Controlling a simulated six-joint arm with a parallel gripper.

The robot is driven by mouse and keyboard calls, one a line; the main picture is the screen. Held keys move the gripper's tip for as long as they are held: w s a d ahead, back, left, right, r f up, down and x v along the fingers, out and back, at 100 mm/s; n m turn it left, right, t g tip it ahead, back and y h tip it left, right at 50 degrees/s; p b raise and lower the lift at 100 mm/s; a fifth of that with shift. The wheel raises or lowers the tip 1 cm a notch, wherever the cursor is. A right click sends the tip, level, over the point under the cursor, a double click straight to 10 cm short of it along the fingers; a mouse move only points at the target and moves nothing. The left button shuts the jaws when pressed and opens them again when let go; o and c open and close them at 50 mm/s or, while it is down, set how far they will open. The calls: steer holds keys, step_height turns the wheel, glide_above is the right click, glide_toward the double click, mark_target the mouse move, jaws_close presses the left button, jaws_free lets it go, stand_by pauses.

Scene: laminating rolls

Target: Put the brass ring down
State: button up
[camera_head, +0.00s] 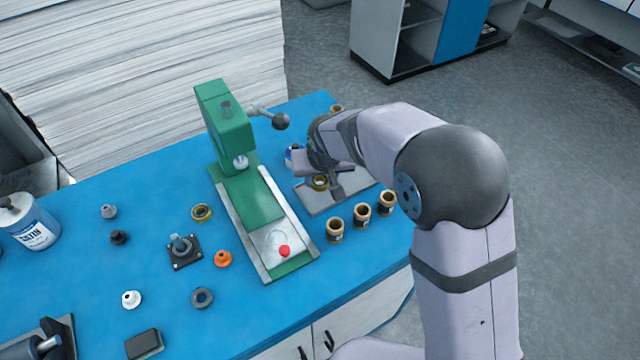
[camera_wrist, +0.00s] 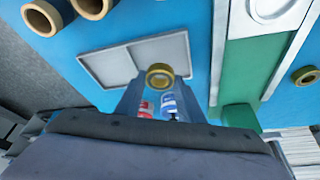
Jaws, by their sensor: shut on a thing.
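My gripper (camera_wrist: 158,84) is shut on a brass ring (camera_wrist: 160,77), which sits between the fingertips in the wrist view. The held ring also shows in the head view (camera_head: 320,182), partly covered by my gripper. It is over the shallow grey tray (camera_wrist: 105,67), above the compartment nearer the green press. I cannot tell whether the ring touches the tray floor. In the head view the tray (camera_head: 314,207) is partly hidden by my arm. A second brass ring (camera_head: 201,213) lies on the blue table left of the press.
The green press (camera_head: 226,130) with its lever stands left of the tray. Several brown cardboard rolls (camera_head: 335,231) stand in front of the tray. A blue-and-white container (camera_head: 291,158) stands behind my gripper. Small fittings, including an orange one (camera_head: 222,259), lie on the table's left.

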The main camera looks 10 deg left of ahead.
mark_target(320, 185)
steer(key=shift+f, duration=0.1)
step_height(320, 185, down, 3)
steer(key=shift+r+p, duration=0.2)
steer(key=shift+p, duration=0.35)
steer(key=shift+f, duration=0.35)
steer(key=shift+f, duration=0.1)
steer(key=shift+f, duration=0.1)
steer(key=o, duration=1.1)
steer(key=b+v, duration=0.1)
steer(key=v, duration=1.1)
steer(key=shift+r+b, duration=0.2)
steer(key=shift+b, duration=0.2)
